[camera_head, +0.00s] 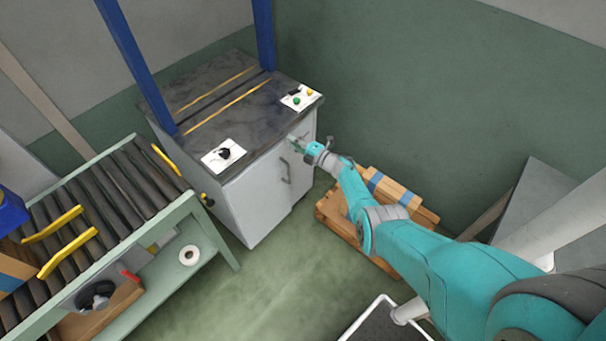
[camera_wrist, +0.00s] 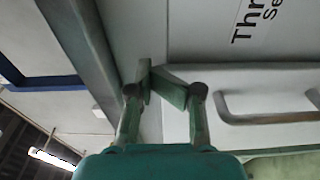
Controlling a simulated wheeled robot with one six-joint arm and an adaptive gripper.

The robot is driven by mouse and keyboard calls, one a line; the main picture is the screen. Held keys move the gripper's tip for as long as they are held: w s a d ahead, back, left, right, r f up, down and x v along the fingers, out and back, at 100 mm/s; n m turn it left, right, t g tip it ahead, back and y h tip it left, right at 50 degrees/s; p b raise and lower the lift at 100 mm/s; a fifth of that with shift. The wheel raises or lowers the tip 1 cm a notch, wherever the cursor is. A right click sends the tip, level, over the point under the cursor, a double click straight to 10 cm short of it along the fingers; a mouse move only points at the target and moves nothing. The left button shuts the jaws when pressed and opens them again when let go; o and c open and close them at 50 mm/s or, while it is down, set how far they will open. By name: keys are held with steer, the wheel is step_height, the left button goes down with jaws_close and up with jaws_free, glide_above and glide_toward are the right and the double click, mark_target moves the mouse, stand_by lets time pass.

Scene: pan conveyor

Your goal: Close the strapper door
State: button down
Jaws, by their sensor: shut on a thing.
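The strapper (camera_head: 240,205) is a pale grey cabinet with a dark top and blue posts. Its door (camera_head: 267,185) has a grey handle (camera_head: 286,171) on its front. The door (camera_wrist: 205,80) and handle (camera_wrist: 268,117) also show in the wrist view, right of the fingers. My gripper (camera_head: 302,145) reaches the upper right part of the cabinet front. In the wrist view my gripper (camera_wrist: 160,84) has its fingertips together at the door's edge, beside the handle, shut on it. The fingers hide the contact. I cannot tell how far the door stands ajar.
A roller conveyor (camera_head: 120,190) with yellow guides stands left of the strapper. Small control panels (camera_head: 301,97) sit on the strapper's top. The green floor (camera_head: 270,285) in front is clear.

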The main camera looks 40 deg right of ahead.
steer(key=v, duration=1)
steer(key=shift+s, duration=0.15)
steer(key=shift+r, duration=0.1)
steer(key=s+a+m+t+h, duration=0.15)
steer(key=s+a+m, duration=0.35)
steer(key=s+a, duration=0.6)
steer(key=s+a+m+h, duration=0.3)
steer(key=s+a+m, duration=0.2)
steer(key=s+a, duration=0.65)
steer(key=s+a+r+m+g, duration=0.2)
steer(key=s+a+r+m, duration=0.3)
steer(key=s+r, duration=0.5)
steer(key=s+a+r+m+g, duration=0.2)
steer(key=s+a+r+m, duration=0.3)
steer(key=s+r, duration=0.6)
steer(key=shift+s+a+y, duration=0.15)
steer(key=shift+s+y, duration=0.2)
steer(key=shift+s, duration=1)
